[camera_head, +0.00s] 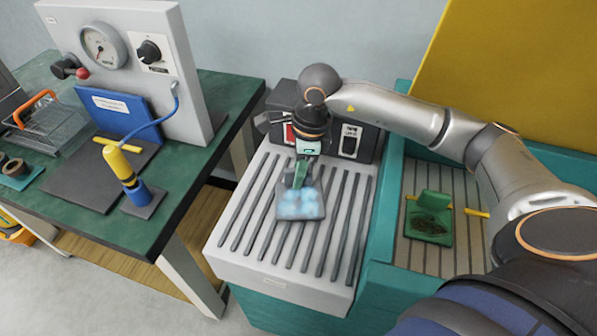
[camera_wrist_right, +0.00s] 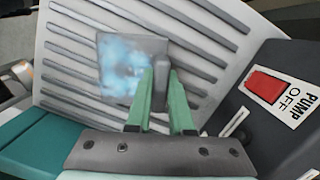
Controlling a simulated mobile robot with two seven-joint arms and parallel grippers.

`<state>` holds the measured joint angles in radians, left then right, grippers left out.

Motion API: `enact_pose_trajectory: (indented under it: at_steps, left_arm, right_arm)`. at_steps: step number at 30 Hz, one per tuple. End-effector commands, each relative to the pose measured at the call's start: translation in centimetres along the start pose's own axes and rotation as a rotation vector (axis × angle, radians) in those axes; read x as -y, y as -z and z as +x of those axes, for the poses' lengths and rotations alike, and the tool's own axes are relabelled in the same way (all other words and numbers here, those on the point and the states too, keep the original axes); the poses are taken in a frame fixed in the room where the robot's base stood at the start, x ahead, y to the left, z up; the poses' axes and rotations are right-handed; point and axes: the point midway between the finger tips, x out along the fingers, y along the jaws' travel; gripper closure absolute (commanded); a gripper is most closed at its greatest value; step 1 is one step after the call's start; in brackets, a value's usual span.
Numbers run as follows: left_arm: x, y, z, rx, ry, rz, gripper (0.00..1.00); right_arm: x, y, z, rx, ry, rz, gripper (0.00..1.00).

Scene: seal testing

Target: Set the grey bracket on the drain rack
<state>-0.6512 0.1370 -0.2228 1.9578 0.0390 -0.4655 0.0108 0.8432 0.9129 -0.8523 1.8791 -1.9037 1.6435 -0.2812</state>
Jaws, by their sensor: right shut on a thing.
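The grey bracket (camera_head: 301,204) is a flat square plate with an upright part, and pale blue-white patches cover much of its face. It also shows in the right wrist view (camera_wrist_right: 118,75). My right gripper (camera_head: 299,180) has green fingers (camera_wrist_right: 161,80) shut on the upright part of the bracket. The bracket is over the middle of the drain rack (camera_head: 225,262), a pale sloped board with dark ribs. I cannot tell whether the plate touches the ribs. My left gripper is not in view.
A dark pump box (camera_head: 363,143) with a red switch (camera_wrist_right: 265,86) stands at the rack's back edge. Right is a teal basin with a green holder (camera_head: 433,200). Left is a green table (camera_head: 130,230) with a gauge panel (camera_head: 180,60). Ribs around the bracket are clear.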

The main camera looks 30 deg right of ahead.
Motion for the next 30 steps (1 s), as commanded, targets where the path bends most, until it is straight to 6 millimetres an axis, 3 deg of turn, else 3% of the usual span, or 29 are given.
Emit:
enact_pose_trajectory:
  at_steps: [23,24,30]
  left_arm:
    - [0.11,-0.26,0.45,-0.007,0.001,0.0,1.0]
    - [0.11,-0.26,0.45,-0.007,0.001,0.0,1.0]
    - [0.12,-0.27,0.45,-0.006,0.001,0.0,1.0]
  right_arm:
    - [0.07,0.07,0.74,0.003,0.002,0.0,1.0]
    - [0.07,0.07,0.74,0.003,0.002,0.0,0.79]
    - [0.04,0.1,0.8,0.002,0.002,0.0,0.57]
